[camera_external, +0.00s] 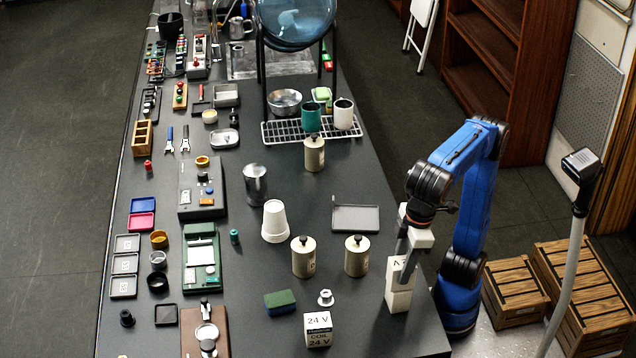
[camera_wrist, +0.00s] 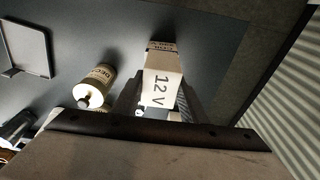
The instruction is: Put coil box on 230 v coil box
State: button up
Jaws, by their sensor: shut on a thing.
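My gripper (camera_external: 403,257) is shut on a white coil box (camera_external: 402,272), marked 12 V in the wrist view (camera_wrist: 162,88). It is near the right edge of the table, with the fingers pointing down. Directly below the held box is another white box (camera_external: 398,300), standing on the table; its label is not readable. The two look stacked in line, but I cannot tell whether they touch. In the wrist view, a printed box face (camera_wrist: 162,47) shows beyond the 12 V face. Another coil box, marked 24 V (camera_external: 318,330), stands at the table's front.
Two cream canisters (camera_external: 303,257) (camera_external: 357,256) stand left of my gripper. A grey tray (camera_external: 356,218) lies behind them. Wooden crates (camera_external: 515,290) stand right of the table.

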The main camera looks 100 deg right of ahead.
jog(key=o, duration=1.2)
jog(key=shift+f, duration=0.1)
notch_tip(320, 180, up, 12)
jog(key=s, duration=0.1)
jog(key=shift+s, duration=0.4)
